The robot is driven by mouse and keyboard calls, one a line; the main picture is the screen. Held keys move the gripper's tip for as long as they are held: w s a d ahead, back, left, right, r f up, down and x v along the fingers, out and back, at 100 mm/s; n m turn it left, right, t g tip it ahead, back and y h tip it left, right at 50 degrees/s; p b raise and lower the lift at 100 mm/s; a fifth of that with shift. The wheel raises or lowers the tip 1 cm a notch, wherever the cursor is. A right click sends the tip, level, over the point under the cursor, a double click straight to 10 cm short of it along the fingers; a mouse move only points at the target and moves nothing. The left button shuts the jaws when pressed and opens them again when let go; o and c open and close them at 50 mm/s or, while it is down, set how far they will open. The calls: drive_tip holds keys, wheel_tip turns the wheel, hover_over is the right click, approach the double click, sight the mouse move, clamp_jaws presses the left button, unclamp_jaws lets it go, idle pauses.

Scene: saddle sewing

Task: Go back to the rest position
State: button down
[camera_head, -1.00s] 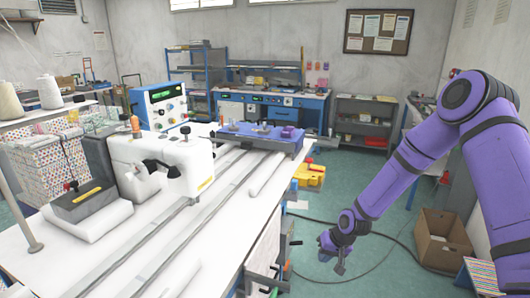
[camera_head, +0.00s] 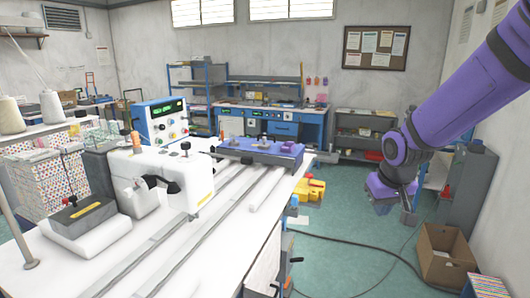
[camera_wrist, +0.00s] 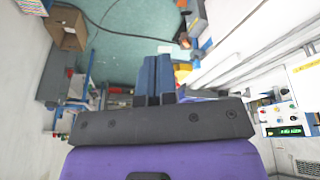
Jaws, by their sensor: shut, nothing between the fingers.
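My gripper (camera_head: 408,217) hangs at the right in the head view, below my purple arm. It is over the floor, to the right of the white sewing table (camera_head: 90,262) and clear of it. In the wrist view my gripper (camera_wrist: 154,60) has its two dark blue fingers side by side, shut and empty. The white sewing machine (camera_head: 165,180) and the purple fixture plate (camera_head: 262,150) on rails stand on the table, well left of my gripper.
A cardboard box (camera_head: 445,256) is on the floor at lower right, with a grey cabinet (camera_head: 468,190) behind it. A grey shelf (camera_head: 362,138) and blue workbench (camera_head: 285,124) stand at the back. A dark cable (camera_head: 350,243) crosses the green floor. A yellow object (camera_head: 311,190) is beside the table.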

drive_tip(key=s+d+r, duration=0.1)
drive_tip(key=s+r, duration=0.3)
drive_tip(key=s, duration=0.4)
drive_tip(key=s+r+t, duration=0.1)
drive_tip(key=s+r, duration=0.4)
drive_tip(key=s, duration=0.3)
drive_tip(key=s+d+r+m, duration=0.1)
drive_tip(key=s+r, duration=0.4)
drive_tip(key=s, duration=0.3)
drive_tip(key=shift+d+t, duration=0.35)
drive_tip(key=shift+t, duration=0.05)
drive_tip(key=shift+r, duration=0.1)
idle(0.4)
